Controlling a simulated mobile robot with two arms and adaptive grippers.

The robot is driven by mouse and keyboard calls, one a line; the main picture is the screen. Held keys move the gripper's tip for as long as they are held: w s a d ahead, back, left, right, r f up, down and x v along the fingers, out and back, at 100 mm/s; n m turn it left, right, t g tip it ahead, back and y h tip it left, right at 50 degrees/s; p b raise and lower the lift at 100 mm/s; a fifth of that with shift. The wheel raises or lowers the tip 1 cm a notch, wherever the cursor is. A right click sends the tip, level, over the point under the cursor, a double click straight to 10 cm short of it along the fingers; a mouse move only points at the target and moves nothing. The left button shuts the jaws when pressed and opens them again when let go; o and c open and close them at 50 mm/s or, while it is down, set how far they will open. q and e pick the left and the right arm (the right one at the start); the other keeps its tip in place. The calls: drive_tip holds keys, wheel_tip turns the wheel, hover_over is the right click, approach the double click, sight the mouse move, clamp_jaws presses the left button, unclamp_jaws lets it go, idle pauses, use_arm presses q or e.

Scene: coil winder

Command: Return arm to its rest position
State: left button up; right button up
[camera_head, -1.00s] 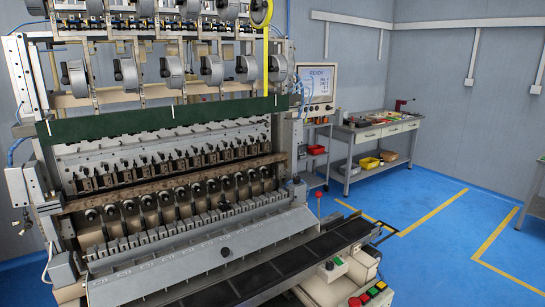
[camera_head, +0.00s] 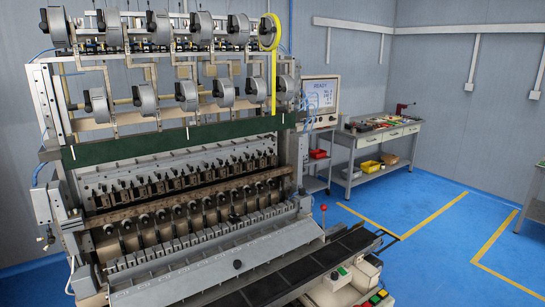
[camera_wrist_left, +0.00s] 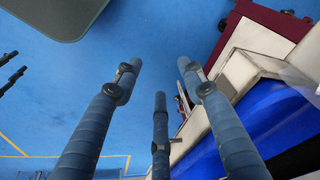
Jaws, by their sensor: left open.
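My left gripper (camera_wrist_left: 161,82) shows in the left wrist view. Its fingers are spread apart with nothing between them, above blue floor. No arm or gripper of mine shows in the head view, and my right gripper is in neither current frame. The coil winder (camera_head: 190,260) fills the left and middle of the head view. A yellow strip (camera_head: 273,75) hangs from its upper right spool.
A control screen (camera_head: 320,96) beside the winder reads READY. A workbench (camera_head: 385,138) with a red bin (camera_head: 317,154) and yellow bin (camera_head: 370,166) nearby stands behind. Blue floor (camera_head: 425,255) at right is open. A dark rounded panel (camera_wrist_left: 55,15) is at the wrist view's upper left.

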use_arm(q)
drive_tip(key=w+d+r+m, duration=0.3)
drive_tip(key=w+d, duration=0.1)
drive_tip(key=w, duration=0.1)
drive_tip(key=w+d+r+m+g+h+p, duration=0.1)
drive_tip(key=w+d+r+m, duration=0.2)
drive_tip(key=w+d, duration=0.1)
drive_tip(key=w+d+r+m+g+p, duration=0.1)
drive_tip(key=w+d+r+m, duration=0.2)
drive_tip(key=w, duration=0.3)
drive_tip(key=shift+d+r+m, duration=0.25)
drive_tip(key=shift+d+m, duration=0.05)
drive_tip(key=shift+d, duration=0.55)
drive_tip(key=w+a+r+g+y, duration=0.1)
drive_tip(key=w+a, duration=0.6)
drive_tip(key=a, duration=0.1)
wheel_tip(320, 180, down, 8)
drive_tip(key=b, duration=0.6)
drive_tip(key=shift+s+r+b, duration=0.15)
drive_tip(key=shift+r+b, duration=0.1)
drive_tip(key=shift+b, duration=0.15)
drive_tip(key=shift+f, duration=0.65)
use_arm(e)
drive_tip(key=f, duration=0.5)
drive_tip(key=shift+w+d, duration=0.15)
drive_tip(key=shift+w, duration=0.25)
